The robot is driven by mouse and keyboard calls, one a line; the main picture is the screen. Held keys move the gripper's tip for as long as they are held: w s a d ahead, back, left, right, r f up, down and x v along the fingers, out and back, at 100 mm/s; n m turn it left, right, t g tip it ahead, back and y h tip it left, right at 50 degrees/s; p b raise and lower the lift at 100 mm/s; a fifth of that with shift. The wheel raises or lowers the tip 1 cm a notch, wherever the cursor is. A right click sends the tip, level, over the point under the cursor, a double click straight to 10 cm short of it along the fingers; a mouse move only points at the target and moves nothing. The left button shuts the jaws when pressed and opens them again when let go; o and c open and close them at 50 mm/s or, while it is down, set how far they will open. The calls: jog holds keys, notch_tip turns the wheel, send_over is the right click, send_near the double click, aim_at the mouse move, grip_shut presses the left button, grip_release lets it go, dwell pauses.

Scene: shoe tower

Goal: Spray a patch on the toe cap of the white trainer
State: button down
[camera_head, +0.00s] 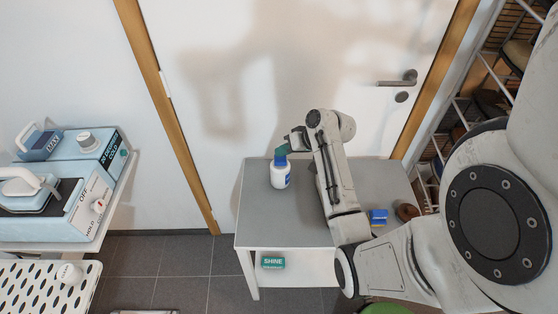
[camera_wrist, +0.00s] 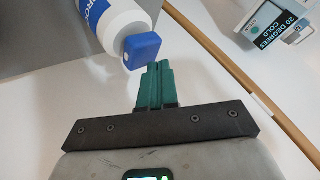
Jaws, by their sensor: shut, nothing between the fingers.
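A white spray bottle with a blue label (camera_head: 281,176) stands on the grey tabletop of a small white table. In the wrist view the white bottle (camera_wrist: 103,20) shows at the top, with its blue cap (camera_wrist: 142,49) close to my fingertips. My gripper (camera_head: 281,153) has teal fingers and is at the top of the bottle in the head view, covering part of it. In the wrist view my gripper (camera_wrist: 157,68) is shut and empty, its tips just beside the cap. I cannot tell whether they touch it. I cannot make out the white trainer in either view.
A blue item (camera_head: 378,217) and a brown round item (camera_head: 406,211) lie at the table's right. A green SHINE box (camera_head: 273,262) is on the lower shelf. Light blue machines (camera_head: 55,218) stand at left. A shoe rack (camera_head: 462,105) is at right, a door (camera_head: 300,60) behind.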

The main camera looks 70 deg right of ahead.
aim_at(283, 159)
jog(key=shift+f, duration=0.45)
dwell(0.3)
jog(key=shift+r, duration=0.15)
jog(key=shift+r+p, duration=0.85)
jog(key=shift+r, duration=0.1)
notch_tip(283, 159, up, 6)
jog(key=p, duration=0.5)
jog(key=shift+p, duration=0.3)
jog(key=shift+a, duration=0.1)
dwell(2.0)
